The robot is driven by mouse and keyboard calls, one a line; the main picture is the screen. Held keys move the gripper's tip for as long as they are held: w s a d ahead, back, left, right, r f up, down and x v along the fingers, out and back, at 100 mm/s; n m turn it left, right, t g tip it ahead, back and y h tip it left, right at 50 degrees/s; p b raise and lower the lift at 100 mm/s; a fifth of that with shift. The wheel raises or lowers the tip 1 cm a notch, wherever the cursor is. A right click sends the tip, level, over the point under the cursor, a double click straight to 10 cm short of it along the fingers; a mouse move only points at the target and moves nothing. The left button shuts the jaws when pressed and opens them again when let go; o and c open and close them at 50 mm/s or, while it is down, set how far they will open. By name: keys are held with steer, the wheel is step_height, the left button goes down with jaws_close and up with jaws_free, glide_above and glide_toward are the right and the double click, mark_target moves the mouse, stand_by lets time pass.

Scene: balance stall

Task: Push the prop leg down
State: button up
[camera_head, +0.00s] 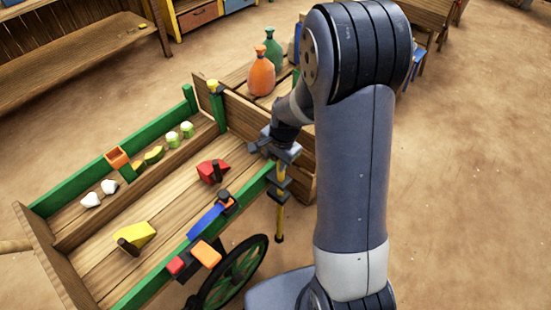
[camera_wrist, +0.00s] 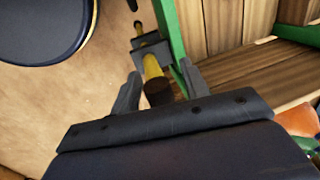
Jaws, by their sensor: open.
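The prop leg (camera_head: 280,217) is a yellow upright pole with a dark foot, held in dark brackets at the near right corner of the wooden cart (camera_head: 100,271). Its foot appears to be close to the ground; I cannot tell if it touches. In the wrist view, the yellow leg (camera_wrist: 153,68) runs through a dark bracket (camera_wrist: 152,50), and its dark top end lies between my fingers. My gripper (camera_wrist: 159,88) is open, with a gap on each side of the leg. In the head view, my gripper (camera_head: 276,152) is right above the leg's brackets.
The cart's green rail (camera_head: 248,190) runs beside the leg. A green wheel (camera_head: 232,277) stands below the cart. A red wedge (camera_head: 213,171), a yellow wedge (camera_head: 136,236) and an orange block (camera_head: 206,254) lie on the cart. Orange (camera_head: 261,74) and green vases stand behind. Sandy ground is clear at right.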

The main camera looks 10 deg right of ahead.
jaws_close()
stand_by(0.4)
